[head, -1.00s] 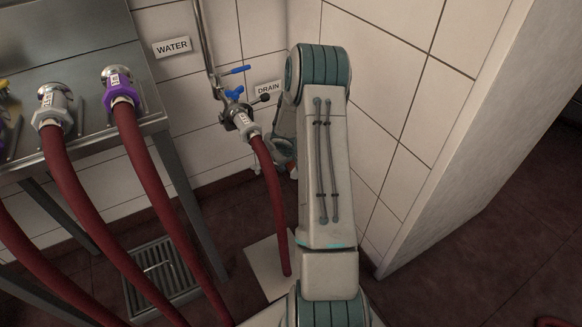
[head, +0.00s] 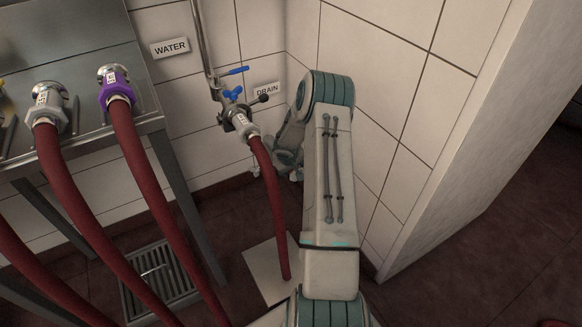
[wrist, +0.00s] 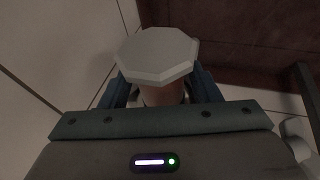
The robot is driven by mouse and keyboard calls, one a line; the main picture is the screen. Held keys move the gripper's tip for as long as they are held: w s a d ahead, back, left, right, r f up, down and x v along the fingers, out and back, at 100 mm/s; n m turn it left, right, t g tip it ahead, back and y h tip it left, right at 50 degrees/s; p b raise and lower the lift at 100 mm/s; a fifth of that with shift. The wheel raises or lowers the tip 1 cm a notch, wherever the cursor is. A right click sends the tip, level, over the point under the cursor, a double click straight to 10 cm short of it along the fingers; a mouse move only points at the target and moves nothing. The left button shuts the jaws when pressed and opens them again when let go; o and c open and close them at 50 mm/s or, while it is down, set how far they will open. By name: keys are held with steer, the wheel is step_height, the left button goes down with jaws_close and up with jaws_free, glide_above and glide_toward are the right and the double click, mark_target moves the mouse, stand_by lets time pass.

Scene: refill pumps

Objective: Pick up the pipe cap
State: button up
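In the wrist view, the pipe cap (wrist: 157,54) is a pale, eight-sided piece with a brownish round part (wrist: 163,95) below it. My gripper (wrist: 160,88) has one blue-grey finger on each side of that brownish part. The cap's rim hides the fingertips, so I cannot tell whether the fingers touch it or are apart from it. In the head view, my gripper (head: 287,160) is low by the tiled wall, right of the drain hose, partly behind my arm. The cap cannot be made out there.
A drain valve (head: 238,118) with blue handles and a red hose (head: 268,200) stands close left of my gripper. A metal table (head: 150,122) with hose couplings is further left. A floor grate (head: 160,280) lies below. A wall corner (head: 440,150) rises at right.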

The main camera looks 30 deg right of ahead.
steer(key=c, duration=0.9)
steer(key=shift+r, duration=0.15)
